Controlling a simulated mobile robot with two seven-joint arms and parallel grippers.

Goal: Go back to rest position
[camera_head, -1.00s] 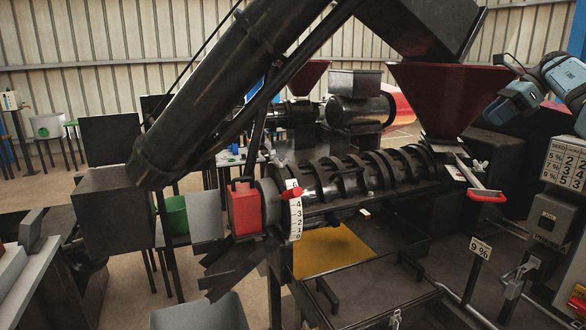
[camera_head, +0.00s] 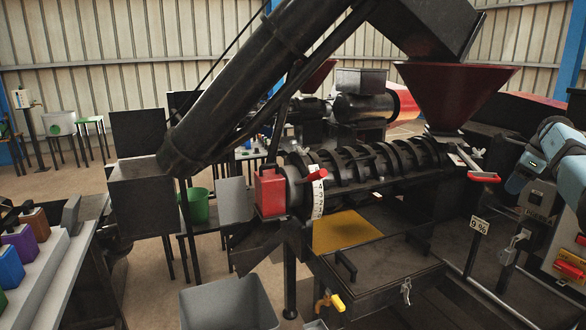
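My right arm, light blue and dark grey, comes in from the right edge in the head view. My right gripper (camera_head: 517,183) hangs at its lower left end, in front of the control panel and apart from the press. Its fingers do not show clearly enough to tell open from shut, and I see nothing held in it. My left gripper is not in view. The black screw press (camera_head: 375,168) stands in the middle, with a red hopper (camera_head: 455,92) above it and a red-handled lever (camera_head: 484,177) at its right.
A grey open bin (camera_head: 228,303) stands at the front. Coloured blocks (camera_head: 20,245) sit on a bench at the left. A grey control panel (camera_head: 541,203) is at the right.

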